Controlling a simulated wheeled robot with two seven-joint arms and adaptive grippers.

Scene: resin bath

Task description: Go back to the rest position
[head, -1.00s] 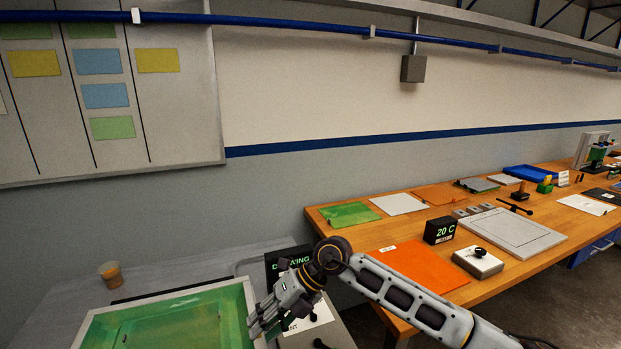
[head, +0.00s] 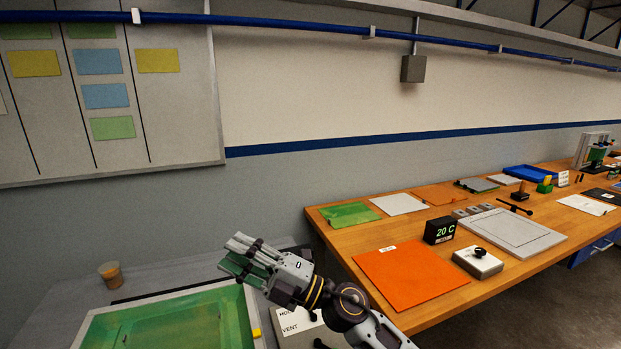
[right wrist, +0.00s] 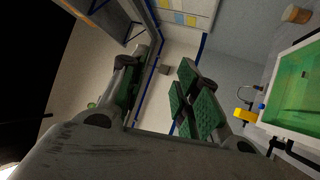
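My right gripper (head: 243,258) is raised above the right rim of the resin bath, pointing up and to the left in the head view. In the right wrist view its green-padded fingers (right wrist: 160,95) stand apart with nothing between them, so it is open and empty. The bath (head: 83,335), a pale-rimmed tank with green liquid, lies below and to the left of it. The bath also shows at the right edge of the right wrist view (right wrist: 262,128). My left gripper is not in view.
A yellow piece (head: 257,333) sits at the bath's right edge. A small cup (head: 110,274) stands behind the bath. The wooden bench (head: 335,240) on the right holds an orange sheet (head: 411,277), a 20 C display (head: 440,230) and a grey knob box (head: 478,262).

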